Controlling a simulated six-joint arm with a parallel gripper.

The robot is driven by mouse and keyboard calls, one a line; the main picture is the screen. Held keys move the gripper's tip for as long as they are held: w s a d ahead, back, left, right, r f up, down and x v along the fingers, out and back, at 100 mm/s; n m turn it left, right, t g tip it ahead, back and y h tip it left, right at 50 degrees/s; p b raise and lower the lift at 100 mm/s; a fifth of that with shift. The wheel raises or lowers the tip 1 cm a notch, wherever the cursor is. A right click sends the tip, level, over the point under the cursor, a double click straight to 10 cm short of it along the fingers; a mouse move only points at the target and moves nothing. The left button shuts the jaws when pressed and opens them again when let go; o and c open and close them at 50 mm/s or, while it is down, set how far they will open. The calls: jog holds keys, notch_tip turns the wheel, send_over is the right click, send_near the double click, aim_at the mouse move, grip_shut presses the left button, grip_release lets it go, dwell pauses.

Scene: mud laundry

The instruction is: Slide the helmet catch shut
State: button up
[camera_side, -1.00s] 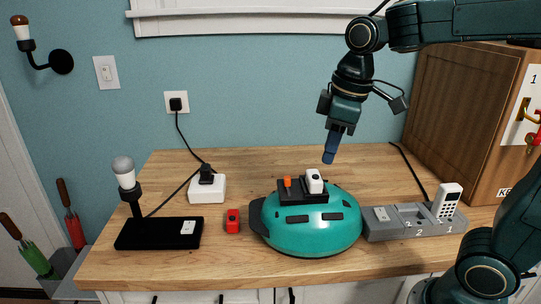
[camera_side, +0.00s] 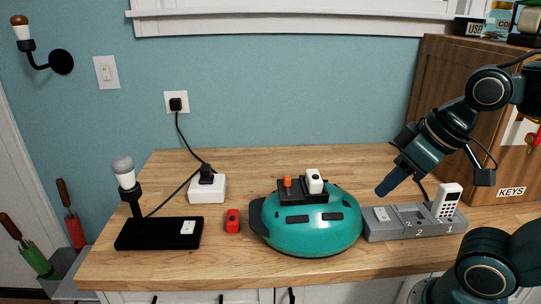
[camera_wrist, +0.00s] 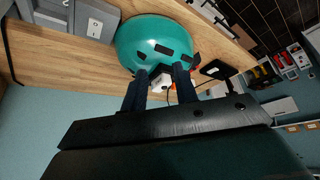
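The teal helmet (camera_side: 310,235) sits on the wooden counter, and it also shows in the wrist view (camera_wrist: 150,35). On its top is a black catch base (camera_side: 302,197) with a small orange piece (camera_side: 287,181) at left and a white piece (camera_side: 315,181) at right. A gap separates the two pieces. My gripper (camera_side: 384,190) is in the air to the right of the helmet, above the grey dock, touching nothing. In the wrist view its two dark blue fingers (camera_wrist: 161,90) are apart with nothing held; the white piece shows beyond them.
A grey numbered dock (camera_side: 412,233) with a white handset (camera_side: 447,200) stands right of the helmet. A red object (camera_side: 232,221), a white plug box (camera_side: 207,190) and a black lamp base (camera_side: 158,234) are to the left. A wooden key cabinet (camera_side: 470,110) stands at the back right.

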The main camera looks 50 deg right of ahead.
jog(key=shift+w+r, duration=0.1)
jog(key=shift+w, duration=0.05)
jog(key=n+g, duration=0.6)
jog(key=n, duration=0.3)
send_over(287, 177)
jog(key=shift+f, duration=0.4)
jog(key=shift+f, duration=0.2)
